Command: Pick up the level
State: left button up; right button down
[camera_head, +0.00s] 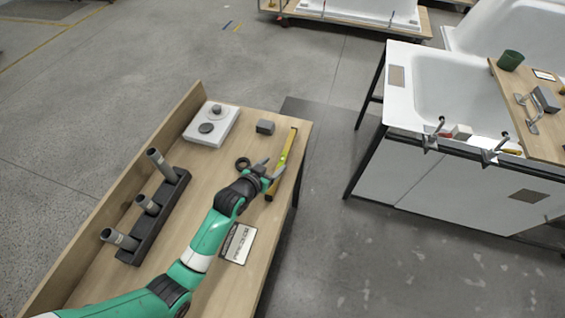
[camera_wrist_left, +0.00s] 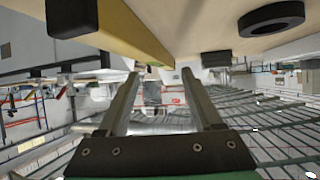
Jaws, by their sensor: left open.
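The level (camera_head: 289,150) is a long yellow bar lying along the right edge of the wooden workbench (camera_head: 265,262). My left gripper (camera_head: 273,171) is at the level's left side, near its middle, and hides part of it from the head camera. In the left wrist view the yellow level (camera_wrist_left: 137,36) runs across the upper left, beside the fingers. The fingers of my left gripper (camera_wrist_left: 160,73) are apart with nothing seen between them. I cannot tell whether a finger touches the level. My right gripper is not in view.
A black ring (camera_head: 243,163) lies close to my left gripper and also shows in the wrist view (camera_wrist_left: 271,18). A grey block (camera_head: 265,127), a white plate with knobs (camera_head: 211,123), a tube rack (camera_head: 153,222) and a label (camera_head: 238,243) share the bench. A bathtub (camera_head: 440,85) stands right.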

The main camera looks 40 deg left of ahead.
aim_at(282, 159)
pick_arm(q)
jog(key=x, duration=0.1)
jog(key=b+x, duration=0.1)
jog(key=x, duration=0.1)
jog(key=b+x, duration=0.1)
jog(key=shift+w+d+f, duration=0.2)
jog(key=shift+w+a+f+b, duration=0.1)
jog(key=shift+w+b, duration=0.2)
jog(key=shift+b, duration=0.05)
grip_shut()
